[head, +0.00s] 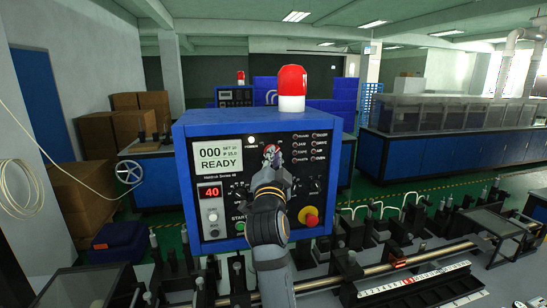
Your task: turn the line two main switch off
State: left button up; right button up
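A blue control box (250,128) with a black front panel stands ahead of me, with a red beacon (291,82) on top. Its display (218,157) reads "000" and "READY", and a red readout (209,191) shows 40. My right gripper (271,156) is raised in front of the middle of the panel, its fingertips at a small red and silver part there. The gripper covers most of that part, so I cannot tell which switch it is or its position. Whether the fingers touch it is unclear. My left gripper is not in view.
A red and yellow knob (309,216) sits low right on the panel, beside my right arm. A long metal rail (415,257) and several black fixtures fill the bench at right. Cardboard boxes (82,190) stand at left.

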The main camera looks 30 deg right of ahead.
grip_shut()
pick_arm(q)
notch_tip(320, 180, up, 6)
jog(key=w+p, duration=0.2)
jog(key=p, duration=0.4)
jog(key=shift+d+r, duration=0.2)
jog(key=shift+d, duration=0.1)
pick_arm(e)
jog(key=shift+d+n+t+y, duration=0.1)
jog(key=shift+n+t+y, duration=0.4)
jog(key=shift+n+y, duration=2.6)
jog(key=shift+d+n+t+y, duration=0.1)
jog(key=shift+n+t+y, duration=0.6)
jog(key=shift+n, duration=4.65)
jog(key=shift+d+n+t+y, duration=0.1)
jog(key=shift+n+t+y, duration=0.2)
jog(key=shift+n+y, duration=2.9)
jog(key=shift+n+h, duration=1.1)
jog(key=shift+n, duration=0.05)
jog(key=o, duration=0.6)
grip_release()
jog(key=shift+w, duration=0.1)
jog(key=shift+o, duration=0.2)
